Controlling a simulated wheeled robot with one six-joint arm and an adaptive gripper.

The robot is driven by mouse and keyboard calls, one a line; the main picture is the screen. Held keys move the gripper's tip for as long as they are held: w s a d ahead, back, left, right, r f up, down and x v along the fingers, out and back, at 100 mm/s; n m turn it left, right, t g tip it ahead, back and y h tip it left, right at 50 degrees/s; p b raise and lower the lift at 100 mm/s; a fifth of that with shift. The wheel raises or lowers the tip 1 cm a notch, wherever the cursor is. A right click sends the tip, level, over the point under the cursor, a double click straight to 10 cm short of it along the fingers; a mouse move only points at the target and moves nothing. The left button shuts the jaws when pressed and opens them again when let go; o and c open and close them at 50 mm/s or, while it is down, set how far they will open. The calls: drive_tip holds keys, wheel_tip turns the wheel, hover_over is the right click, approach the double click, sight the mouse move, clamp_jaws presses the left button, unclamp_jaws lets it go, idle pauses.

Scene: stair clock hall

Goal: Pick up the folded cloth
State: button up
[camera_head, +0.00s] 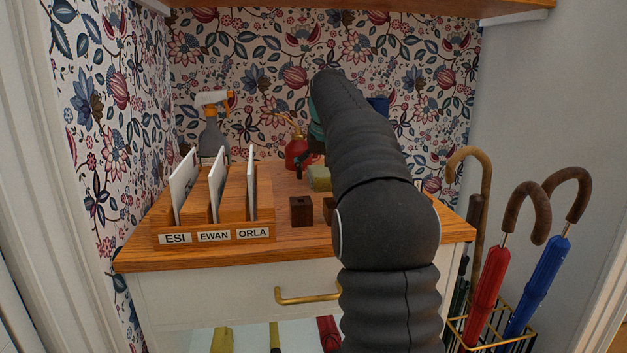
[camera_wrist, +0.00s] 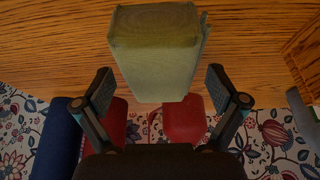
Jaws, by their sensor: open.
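The folded cloth (camera_wrist: 155,55) is a pale green, block-like bundle on the wooden top in the wrist view. In the head view it shows as a small yellow-green shape (camera_head: 318,178), partly hidden by my arm. My gripper (camera_wrist: 160,88) is open, with one finger on each side of the cloth's near end in the wrist view. Nothing is held. The fingers look apart from the cloth, but I cannot tell whether they are level with it. In the head view my arm hides most of the gripper.
A letter rack (camera_head: 212,241) with white cards stands left on the top. A spray bottle (camera_head: 211,135) and red can (camera_head: 297,152) stand behind. A small dark wooden block (camera_head: 302,212) is near the front. Umbrellas (camera_head: 488,280) stand at right; a shelf (camera_head: 400,8) overhangs.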

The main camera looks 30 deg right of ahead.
sight(320, 167)
drive_tip(key=shift+f, duration=0.2)
idle(0.5)
drive_tip(key=shift+c, duration=0.3)
drive_tip(key=c, duration=1.3)
drive_tip(key=shift+r, duration=0.1)
wheel_tip(320, 167, up, 5)
drive_tip(key=shift+d+r+p, duration=0.1)
drive_tip(key=shift+d+p, duration=0.05)
drive_tip(key=shift+p, duration=0.8)
drive_tip(key=s+d+r, duration=0.6)
drive_tip(key=s+d, duration=0.1)
drive_tip(key=s, duration=0.1)
drive_tip(key=shift+s+d, duration=0.25)
drive_tip(key=shift+d, duration=0.1)
